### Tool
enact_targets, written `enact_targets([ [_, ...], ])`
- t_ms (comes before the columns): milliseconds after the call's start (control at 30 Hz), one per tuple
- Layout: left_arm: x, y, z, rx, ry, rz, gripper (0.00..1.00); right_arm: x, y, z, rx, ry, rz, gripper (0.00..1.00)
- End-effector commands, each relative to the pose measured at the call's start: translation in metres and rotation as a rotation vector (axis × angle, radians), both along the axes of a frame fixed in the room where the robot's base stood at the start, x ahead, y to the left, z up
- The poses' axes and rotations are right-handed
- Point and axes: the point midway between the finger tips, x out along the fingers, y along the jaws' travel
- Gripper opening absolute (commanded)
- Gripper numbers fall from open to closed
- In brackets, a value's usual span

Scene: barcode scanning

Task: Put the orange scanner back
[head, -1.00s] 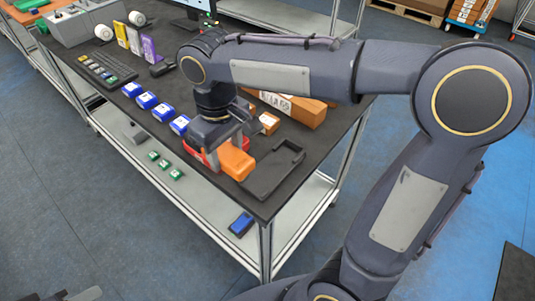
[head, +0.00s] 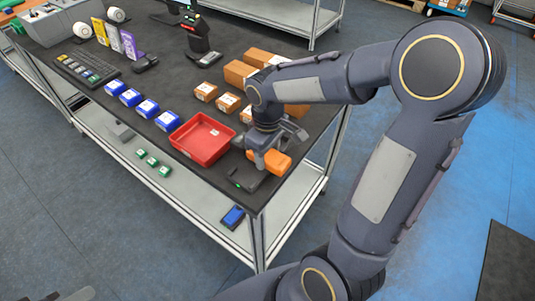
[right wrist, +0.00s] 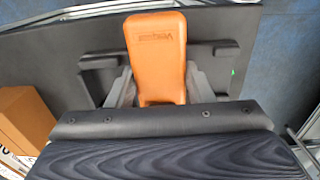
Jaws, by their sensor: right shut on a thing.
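The orange scanner (head: 275,160) is held in my right gripper (head: 262,163) near the front right corner of the table. In the right wrist view the scanner (right wrist: 157,50) sits between the two fingers of my right gripper (right wrist: 158,88), which are shut on it. The dark scanner holder (head: 237,181) lies under the gripper, partly hidden by it. In the right wrist view the holder (right wrist: 97,61) shows on both sides of the scanner, with a small green light. I cannot tell whether the scanner touches the holder. My left gripper is not in view.
A red tray (head: 203,157) stands left of the holder. Several blue-and-white boxes (head: 148,108) line the front edge. Several brown boxes (head: 206,91) lie behind the tray, near my right arm. A dark stand (head: 197,40) is at the back. The table's edge (head: 253,213) is close.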

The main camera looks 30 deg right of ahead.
Motion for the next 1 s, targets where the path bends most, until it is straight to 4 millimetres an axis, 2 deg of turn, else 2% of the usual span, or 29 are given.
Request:
enact_targets([
  [100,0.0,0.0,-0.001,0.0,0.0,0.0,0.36,0.0,0.0,-0.008,0.0,-0.001,0.0,0.17],
  [467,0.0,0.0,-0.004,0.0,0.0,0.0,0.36,0.0,0.0,-0.012,0.0,-0.002,-0.001,0.17],
  [500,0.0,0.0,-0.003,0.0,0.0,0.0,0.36,0.0,0.0,-0.011,0.0,-0.001,-0.001,0.51],
  [533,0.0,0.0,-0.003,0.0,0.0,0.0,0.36,0.0,0.0,-0.011,0.0,-0.001,-0.001,0.55],
  [833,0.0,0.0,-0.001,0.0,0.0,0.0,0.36,0.0,0.0,-0.009,0.0,-0.001,-0.001,0.56],
  [1000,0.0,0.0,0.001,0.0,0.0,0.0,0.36,0.001,0.0,0.008,0.0,-0.007,-0.002,0.56],
])
